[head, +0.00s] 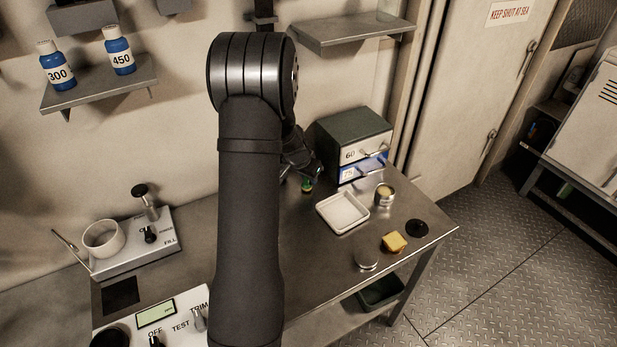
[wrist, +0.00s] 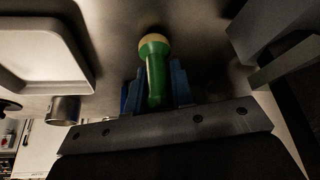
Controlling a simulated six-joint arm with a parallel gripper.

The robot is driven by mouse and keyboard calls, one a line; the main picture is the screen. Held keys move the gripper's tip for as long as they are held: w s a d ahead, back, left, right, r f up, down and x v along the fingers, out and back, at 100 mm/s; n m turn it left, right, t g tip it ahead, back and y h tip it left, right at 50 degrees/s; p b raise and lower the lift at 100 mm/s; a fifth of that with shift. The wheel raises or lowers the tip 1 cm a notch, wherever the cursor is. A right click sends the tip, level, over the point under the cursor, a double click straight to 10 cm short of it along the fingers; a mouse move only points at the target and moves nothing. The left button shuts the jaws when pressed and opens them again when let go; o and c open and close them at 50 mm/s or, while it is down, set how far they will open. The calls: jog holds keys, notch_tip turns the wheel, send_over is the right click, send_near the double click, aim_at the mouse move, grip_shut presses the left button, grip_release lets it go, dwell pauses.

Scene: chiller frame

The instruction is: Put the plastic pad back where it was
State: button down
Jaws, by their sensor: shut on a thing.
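My gripper (wrist: 157,88) is shut on a green handle-like piece (wrist: 155,68) with a wider, pale cream-rimmed end, which stands out between the blue fingers in the wrist view. In the head view a bit of the green piece (head: 307,186) shows below the dark gripper (head: 303,170), near the left side of the drawer box. The gripper is partly hidden behind my arm there. I cannot tell whether the green piece touches the steel table. I cannot tell which thing is the plastic pad; a yellow block (head: 394,242) lies on the table's right part.
The drawer box (head: 352,135) stands right of the gripper. A white tray (head: 343,212) lies in front, with a tin (head: 384,195), a black disc (head: 417,228) and a round lid (head: 366,260) around it. The filling device (head: 135,240) and a control panel (head: 165,318) are at left.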

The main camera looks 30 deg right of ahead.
jog(key=shift+f, duration=0.25)
jog(key=c, duration=1.2)
grip_release()
jog(key=shift+c, duration=0.2)
jog(key=shift+r, duration=0.1)
jog(key=v, duration=1.2)
jog(key=shift+s, duration=0.1)
